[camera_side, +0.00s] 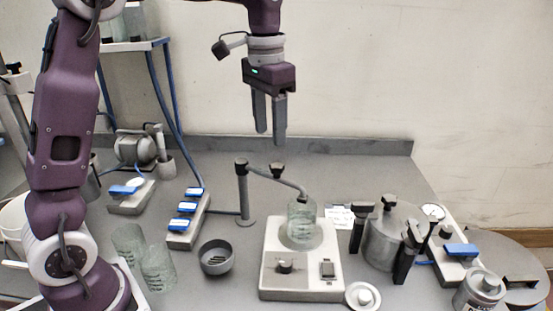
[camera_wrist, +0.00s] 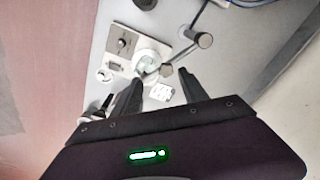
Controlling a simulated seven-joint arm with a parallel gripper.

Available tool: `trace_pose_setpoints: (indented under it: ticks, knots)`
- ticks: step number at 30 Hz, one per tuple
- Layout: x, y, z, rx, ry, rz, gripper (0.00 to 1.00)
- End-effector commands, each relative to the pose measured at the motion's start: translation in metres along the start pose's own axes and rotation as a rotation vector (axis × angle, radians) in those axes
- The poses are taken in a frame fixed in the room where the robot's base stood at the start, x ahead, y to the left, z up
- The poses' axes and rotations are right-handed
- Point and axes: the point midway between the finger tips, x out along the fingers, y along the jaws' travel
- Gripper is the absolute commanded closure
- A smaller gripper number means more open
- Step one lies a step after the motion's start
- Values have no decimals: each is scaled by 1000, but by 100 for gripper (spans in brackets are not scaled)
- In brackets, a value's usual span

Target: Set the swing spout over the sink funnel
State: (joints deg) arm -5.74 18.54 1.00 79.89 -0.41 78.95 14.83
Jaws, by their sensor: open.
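The swing spout (camera_side: 291,184) is a thin grey tube on an upright post (camera_side: 244,200), with a dark knob (camera_side: 278,169) on its arm. Its outlet end is over a glass beaker (camera_side: 301,222) on a white bench unit. The sink funnel (camera_side: 216,258), a dark grey bowl, is left of that unit, with no spout over it. My gripper (camera_side: 270,137) is open and empty, pointing down, above the spout's knob and apart from it. In the wrist view, the knob (camera_wrist: 166,70) shows between the fingers of my gripper (camera_wrist: 158,84), and the post top (camera_wrist: 200,39) is to the right.
The white unit (camera_side: 274,282) has a dial and switch. A lidded metal pot (camera_side: 385,240) with dark handles stands right. A switch strip (camera_side: 187,222) and glass beakers (camera_side: 157,268) stand left. The bench between post and funnel is mostly bare.

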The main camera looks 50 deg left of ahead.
Motion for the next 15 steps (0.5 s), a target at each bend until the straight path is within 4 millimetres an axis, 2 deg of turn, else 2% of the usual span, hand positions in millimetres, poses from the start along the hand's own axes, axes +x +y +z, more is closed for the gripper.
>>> trace_pose_setpoints:
  ticks: [1, 4, 15]
  knots:
    - [9, -5, -11, 5, -22, 5, 49]
    - [19, -10, -21, 15, -45, 11, 49]
    - [80, -10, -19, 16, -50, 12, 49]
